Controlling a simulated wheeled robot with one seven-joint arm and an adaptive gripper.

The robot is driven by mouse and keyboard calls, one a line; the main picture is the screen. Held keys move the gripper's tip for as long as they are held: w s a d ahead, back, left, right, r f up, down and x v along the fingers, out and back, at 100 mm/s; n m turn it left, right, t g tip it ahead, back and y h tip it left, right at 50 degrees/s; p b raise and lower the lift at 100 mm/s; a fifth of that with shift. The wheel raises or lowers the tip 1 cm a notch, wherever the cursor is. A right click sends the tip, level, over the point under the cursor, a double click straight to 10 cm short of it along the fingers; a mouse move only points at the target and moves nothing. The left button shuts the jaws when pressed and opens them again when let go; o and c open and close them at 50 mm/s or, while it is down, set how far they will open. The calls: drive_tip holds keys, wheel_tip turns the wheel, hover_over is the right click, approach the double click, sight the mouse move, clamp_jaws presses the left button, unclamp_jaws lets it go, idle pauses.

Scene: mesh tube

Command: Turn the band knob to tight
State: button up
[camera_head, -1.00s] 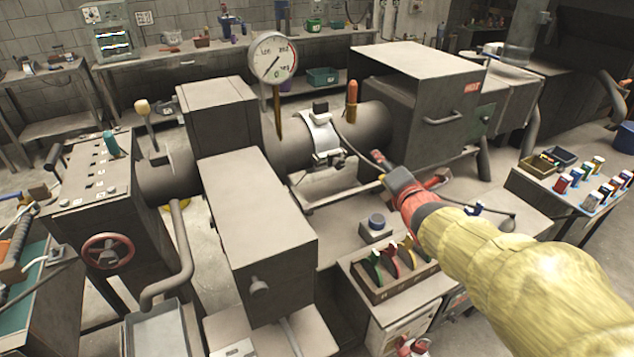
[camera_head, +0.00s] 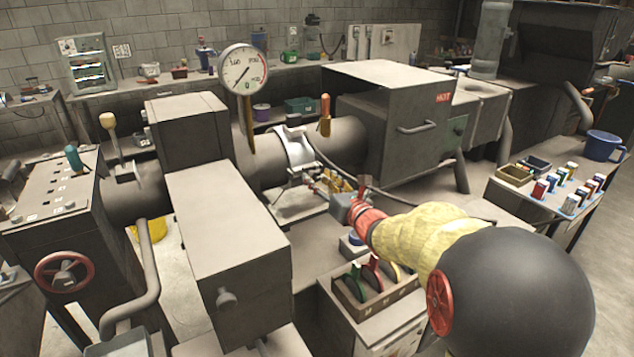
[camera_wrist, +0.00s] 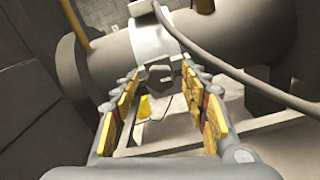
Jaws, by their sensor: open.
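The pale metal band (camera_head: 296,148) wraps around the thick dark tube (camera_head: 345,138) in the head view; it also shows at the top of the wrist view (camera_wrist: 152,36). Its small dark knob (camera_wrist: 158,73) sits below the band, between and just beyond my fingertips in the wrist view. In the head view the knob is too small to tell apart from the clamp parts. My gripper (camera_wrist: 161,84) is open, with its yellow-padded fingers on either side of the knob's line and nothing held. I cannot tell whether a finger touches the knob.
A dark hose (camera_wrist: 225,68) runs from the band across the upper right of the wrist view. A round gauge (camera_head: 243,69) and an orange-handled lever (camera_head: 325,115) stand by the tube. A grey box marked hot (camera_head: 395,110) is to the right.

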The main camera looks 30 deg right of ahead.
drive_tip(key=shift+w, duration=0.6)
drive_tip(key=c, duration=0.4)
drive_tip(key=c, duration=0.7)
clamp_jaws()
drive_tip(key=shift+m, duration=0.4)
